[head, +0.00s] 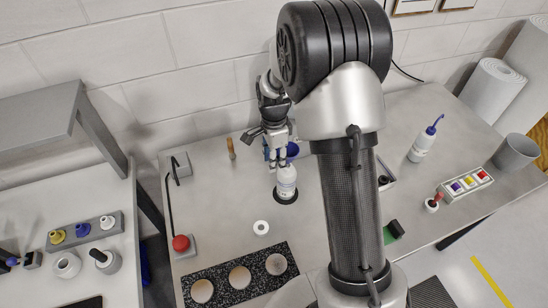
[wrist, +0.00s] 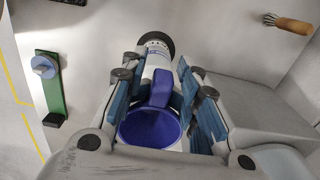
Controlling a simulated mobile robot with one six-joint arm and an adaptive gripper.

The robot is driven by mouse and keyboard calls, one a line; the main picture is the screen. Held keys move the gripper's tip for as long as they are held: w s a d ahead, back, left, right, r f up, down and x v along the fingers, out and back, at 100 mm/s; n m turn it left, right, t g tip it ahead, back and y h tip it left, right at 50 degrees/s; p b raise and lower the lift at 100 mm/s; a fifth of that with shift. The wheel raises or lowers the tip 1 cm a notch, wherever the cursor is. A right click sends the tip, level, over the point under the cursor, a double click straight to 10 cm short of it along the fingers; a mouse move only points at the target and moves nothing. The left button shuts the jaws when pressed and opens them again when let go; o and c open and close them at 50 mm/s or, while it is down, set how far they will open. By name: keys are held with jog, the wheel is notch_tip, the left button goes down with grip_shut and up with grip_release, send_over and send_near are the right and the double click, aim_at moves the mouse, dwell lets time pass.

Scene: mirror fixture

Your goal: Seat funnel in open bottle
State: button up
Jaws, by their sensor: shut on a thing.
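A blue funnel (wrist: 150,126) is held in my gripper (wrist: 158,88), whose blue-padded fingers are closed on the funnel's upright tab. The funnel's wide mouth faces the wrist camera. In the head view the funnel (head: 293,149) shows partly behind my gripper (head: 277,158). A white bottle (head: 286,181) with a printed label stands upright on a round black base (head: 287,197), directly below the gripper. The bottle (wrist: 156,62) also shows beyond the funnel in the wrist view. The funnel's spout and the bottle's mouth are hidden, so I cannot tell whether they meet.
A wooden-handled brush (head: 231,148) lies behind left. A white ring (head: 261,227), a red knob (head: 181,243) and a speckled black mat (head: 254,272) with round discs are in front. A blue-capped squeeze bottle (head: 422,142), grey cup (head: 516,152) and cap tray (head: 467,184) stand right.

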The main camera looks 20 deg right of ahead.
jog(key=shift+f+b, duration=0.85)
jog(key=shift+f, duration=0.35)
jog(key=shift+f+b, duration=0.5)
jog(key=shift+f, duration=0.05)
jog(key=shift+r+p, duration=0.55)
jog(key=shift+r, duration=0.15)
jog(key=shift+r, duration=0.25)
dwell(1.1)
jog(key=shift+f, duration=0.35)
